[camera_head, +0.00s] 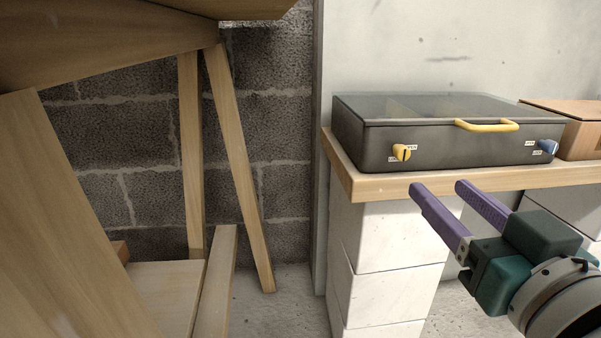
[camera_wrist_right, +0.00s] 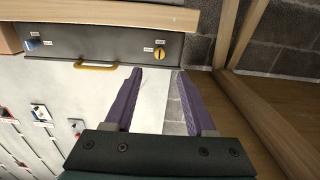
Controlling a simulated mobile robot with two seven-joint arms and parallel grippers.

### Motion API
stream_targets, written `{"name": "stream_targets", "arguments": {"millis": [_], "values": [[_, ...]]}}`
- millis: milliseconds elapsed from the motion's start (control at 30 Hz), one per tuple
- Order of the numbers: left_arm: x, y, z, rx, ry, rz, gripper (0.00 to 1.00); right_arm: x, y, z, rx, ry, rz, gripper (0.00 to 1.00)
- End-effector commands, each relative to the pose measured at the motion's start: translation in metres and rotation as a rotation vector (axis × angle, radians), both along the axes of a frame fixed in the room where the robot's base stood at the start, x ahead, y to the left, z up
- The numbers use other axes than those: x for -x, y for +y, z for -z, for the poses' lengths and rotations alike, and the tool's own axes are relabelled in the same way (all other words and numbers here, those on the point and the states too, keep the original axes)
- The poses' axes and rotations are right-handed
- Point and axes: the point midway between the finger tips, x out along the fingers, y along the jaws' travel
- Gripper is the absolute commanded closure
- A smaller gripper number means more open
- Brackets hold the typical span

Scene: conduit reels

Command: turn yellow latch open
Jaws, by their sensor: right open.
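A dark grey case (camera_head: 455,150) with a see-through lid and a yellow handle (camera_head: 487,126) stands on a wooden shelf. The yellow latch (camera_head: 402,152) is a knob on the left of its front face, between small labels. A blue latch (camera_head: 547,146) sits on the right of that face. My right gripper (camera_head: 437,187) is open and empty, in front of and below the case, apart from it. In the right wrist view the yellow latch (camera_wrist_right: 160,51) shows beyond the purple fingers (camera_wrist_right: 155,85), with the handle (camera_wrist_right: 95,66) to its left. My left gripper is not in view.
The shelf (camera_head: 370,184) rests on white blocks (camera_head: 385,235). A cardboard-brown box (camera_head: 575,125) stands right of the case. A wooden frame (camera_head: 235,165) with slanted legs fills the left, before a grey block wall. Space in front of the case is clear.

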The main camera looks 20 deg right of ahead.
Motion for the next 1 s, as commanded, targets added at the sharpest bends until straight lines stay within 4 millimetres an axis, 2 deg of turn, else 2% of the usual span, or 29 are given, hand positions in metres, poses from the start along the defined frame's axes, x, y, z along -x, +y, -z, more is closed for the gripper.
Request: {"name": "stream_targets", "arguments": {"millis": [167, 500, 700, 967, 1000], "values": [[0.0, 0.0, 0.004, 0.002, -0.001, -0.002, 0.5, -0.023, -0.005, -0.002, 0.005, -0.006, -0.003, 0.44], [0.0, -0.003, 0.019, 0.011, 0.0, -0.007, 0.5, -0.08, -0.019, 0.0, 0.003, -0.002, -0.003, 0.44], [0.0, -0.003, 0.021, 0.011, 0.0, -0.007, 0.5, -0.093, -0.022, -0.001, 0.001, -0.001, -0.001, 0.44], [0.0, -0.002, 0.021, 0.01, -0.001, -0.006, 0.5, -0.094, -0.022, -0.001, 0.001, 0.0, -0.001, 0.44], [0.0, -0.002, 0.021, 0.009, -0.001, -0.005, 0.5, -0.094, -0.022, -0.001, 0.0, 0.0, -0.001, 0.49]]}}
